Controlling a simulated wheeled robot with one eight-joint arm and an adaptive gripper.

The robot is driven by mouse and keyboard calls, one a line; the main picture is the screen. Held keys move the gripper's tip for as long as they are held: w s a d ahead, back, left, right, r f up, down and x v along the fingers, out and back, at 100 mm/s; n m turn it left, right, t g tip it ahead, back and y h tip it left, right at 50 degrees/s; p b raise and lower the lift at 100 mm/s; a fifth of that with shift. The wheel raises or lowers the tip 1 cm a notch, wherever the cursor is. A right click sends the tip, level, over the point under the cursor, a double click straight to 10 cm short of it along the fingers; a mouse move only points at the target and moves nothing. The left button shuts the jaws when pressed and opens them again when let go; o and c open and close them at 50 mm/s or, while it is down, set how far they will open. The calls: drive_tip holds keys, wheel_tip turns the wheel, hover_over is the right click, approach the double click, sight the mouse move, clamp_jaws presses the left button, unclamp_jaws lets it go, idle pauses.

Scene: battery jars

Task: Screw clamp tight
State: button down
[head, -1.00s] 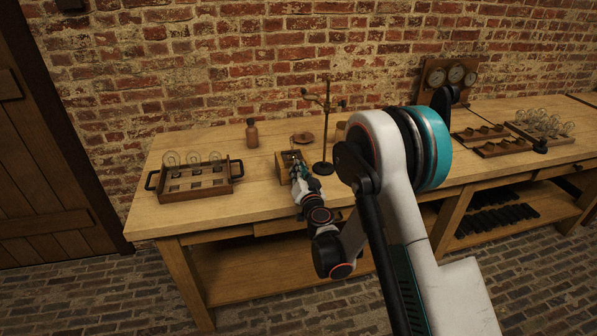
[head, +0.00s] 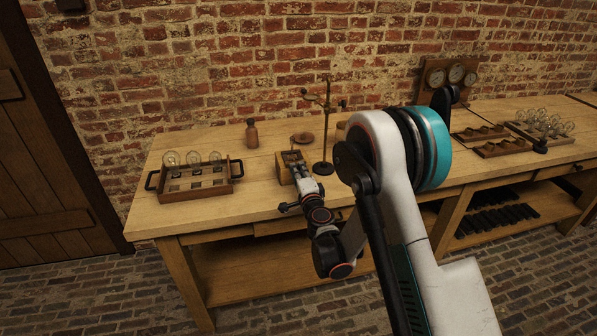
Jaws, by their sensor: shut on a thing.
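A small open wooden box (head: 282,169) stands on the bench, with small dark fittings inside. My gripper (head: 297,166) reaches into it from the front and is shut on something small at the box. The clamp cannot be made out separately at this size; the fingers cover what they hold. Whether it is tight cannot be seen.
A dark stand (head: 325,167) with arms stands close right of the box. A brown bottle (head: 252,134) and a round brown dish (head: 303,138) are behind it. A handled wooden tray (head: 215,188) with bulbs is left. Bench space (head: 240,210) in front is clear.

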drive_tip(key=m, duration=0.5)
drive_tip(key=shift+m, duration=0.3)
drive_tip(key=m, duration=0.4)
drive_tip(key=shift+m, duration=0.3)
drive_tip(key=m, duration=0.4)
drive_tip(key=shift+f+m, duration=0.1)
drive_tip(key=shift+m, duration=0.2)
drive_tip(key=m, duration=1.8)
drive_tip(key=shift+m, duration=0.4)
drive_tip(key=m, duration=0.4)
drive_tip(key=shift+m, duration=0.4)
